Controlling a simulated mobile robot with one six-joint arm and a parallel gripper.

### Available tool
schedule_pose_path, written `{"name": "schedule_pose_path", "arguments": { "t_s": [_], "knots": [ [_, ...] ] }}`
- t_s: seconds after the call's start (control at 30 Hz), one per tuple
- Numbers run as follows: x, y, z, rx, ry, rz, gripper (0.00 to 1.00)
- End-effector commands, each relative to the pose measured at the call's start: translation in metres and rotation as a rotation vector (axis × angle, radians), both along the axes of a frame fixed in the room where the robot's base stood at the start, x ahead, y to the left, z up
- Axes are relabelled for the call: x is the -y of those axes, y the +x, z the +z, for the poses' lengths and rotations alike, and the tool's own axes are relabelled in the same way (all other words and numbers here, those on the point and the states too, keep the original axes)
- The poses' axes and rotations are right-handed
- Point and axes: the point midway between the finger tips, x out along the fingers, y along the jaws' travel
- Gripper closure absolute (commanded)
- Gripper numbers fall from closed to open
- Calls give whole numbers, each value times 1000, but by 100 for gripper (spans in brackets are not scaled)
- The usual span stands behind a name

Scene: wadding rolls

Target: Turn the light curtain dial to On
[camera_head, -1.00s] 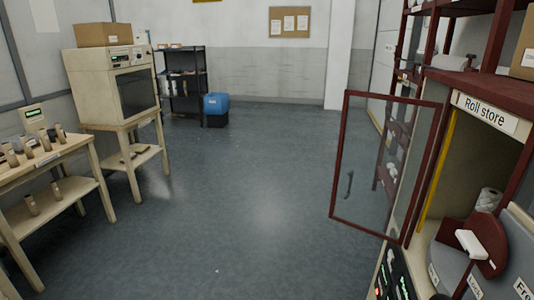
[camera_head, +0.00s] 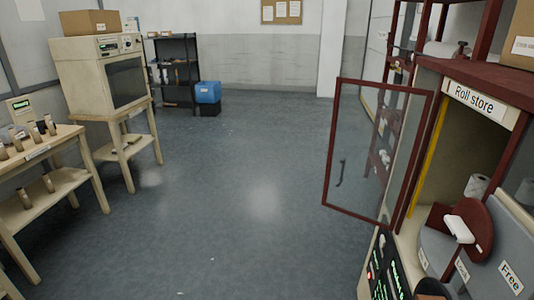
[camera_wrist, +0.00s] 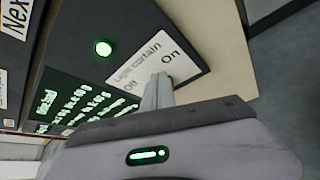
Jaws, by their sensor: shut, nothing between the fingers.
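In the wrist view, the white light curtain label (camera_wrist: 130,67) on the dark control panel (camera_wrist: 72,58) reads "On" at its right and "Off" at its left. My gripper (camera_wrist: 157,82) is shut, with its grey fingers over the label's lower edge, between the two words. The dial itself does not show clearly; the fingers may hide it. Contact with the panel cannot be told. In the head view, the control panel (camera_head: 384,272) is at the bottom, right of centre, and my gripper is not in view.
A round green lamp (camera_wrist: 103,48) glows left of the label, above a lit green text display (camera_wrist: 78,103). In the head view, a glass door (camera_head: 370,150) stands open beside the roll store (camera_head: 473,98). A maroon disc with a white handle (camera_head: 459,229) sits right of the panel.

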Motion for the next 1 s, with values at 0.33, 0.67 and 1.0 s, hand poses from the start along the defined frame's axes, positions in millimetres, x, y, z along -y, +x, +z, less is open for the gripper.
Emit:
{"name": "schedule_pose_path", "arguments": {
  "t_s": [0.33, 0.67, 1.0],
  "knots": [
    [-51, 13, -1, -1, 0, 3, 100],
    [-56, 15, 1, 2, 0, -3, 100],
    [-91, 107, 253, 321, 198, -460, 100]
  ]
}}
